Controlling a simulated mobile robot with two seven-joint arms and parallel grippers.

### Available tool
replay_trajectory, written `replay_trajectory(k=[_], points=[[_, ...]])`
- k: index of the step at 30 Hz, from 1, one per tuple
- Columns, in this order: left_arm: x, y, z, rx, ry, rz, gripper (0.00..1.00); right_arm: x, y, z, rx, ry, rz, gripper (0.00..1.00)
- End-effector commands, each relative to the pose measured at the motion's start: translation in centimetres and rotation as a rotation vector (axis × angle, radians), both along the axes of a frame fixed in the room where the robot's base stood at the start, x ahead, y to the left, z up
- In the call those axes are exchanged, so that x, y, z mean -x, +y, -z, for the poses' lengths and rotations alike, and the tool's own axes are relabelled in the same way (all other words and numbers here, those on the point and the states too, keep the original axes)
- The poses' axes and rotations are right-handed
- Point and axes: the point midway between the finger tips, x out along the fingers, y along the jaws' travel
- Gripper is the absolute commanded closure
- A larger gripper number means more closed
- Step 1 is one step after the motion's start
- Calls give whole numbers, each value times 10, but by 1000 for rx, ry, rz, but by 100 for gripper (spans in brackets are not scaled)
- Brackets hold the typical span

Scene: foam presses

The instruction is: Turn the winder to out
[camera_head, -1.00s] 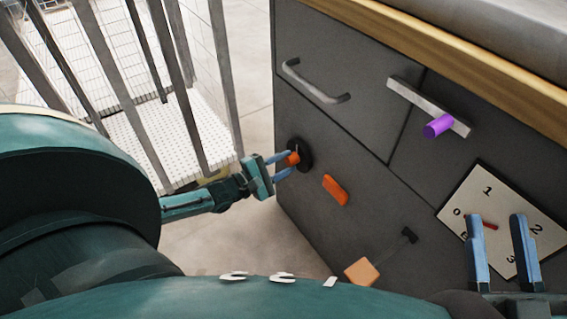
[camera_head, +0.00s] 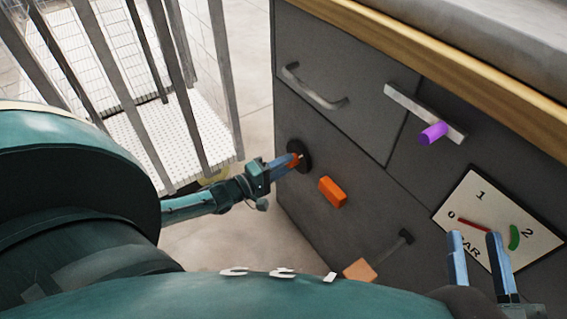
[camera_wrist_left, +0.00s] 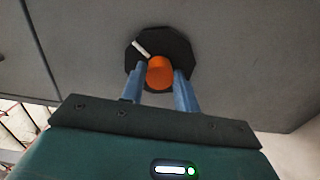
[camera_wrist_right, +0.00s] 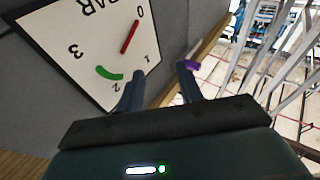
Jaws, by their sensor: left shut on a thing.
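The winder is an orange knob (camera_head: 294,160) on a dark round plate (camera_head: 302,150) on the grey cabinet front. In the left wrist view the knob (camera_wrist_left: 160,72) lies between the two blue fingers, and a white mark (camera_wrist_left: 141,48) shows on the plate (camera_wrist_left: 180,46), up and left of the knob. My left gripper (camera_head: 286,164) is shut on the knob, one finger on each side; it also shows in the left wrist view (camera_wrist_left: 160,90). My right gripper (camera_head: 476,245) is open and empty, in front of the gauge; its fingers show apart in the right wrist view (camera_wrist_right: 162,80).
An orange block (camera_head: 332,192) sticks out right of the winder. A gauge (camera_head: 480,190) has a red needle and green arc. A purple-ended bar (camera_head: 410,103), drawer handle (camera_head: 312,88) and tan block (camera_head: 360,270) are on the cabinet. Grey railing (camera_head: 160,80) stands left.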

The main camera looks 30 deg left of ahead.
Motion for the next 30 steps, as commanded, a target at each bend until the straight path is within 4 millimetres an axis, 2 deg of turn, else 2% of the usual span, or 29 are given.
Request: replay_trajectory(k=[30], points=[[0, 2, 2, -893, -368, -1, 92, -1, -3, -1, 47, -2, 26, 64]])
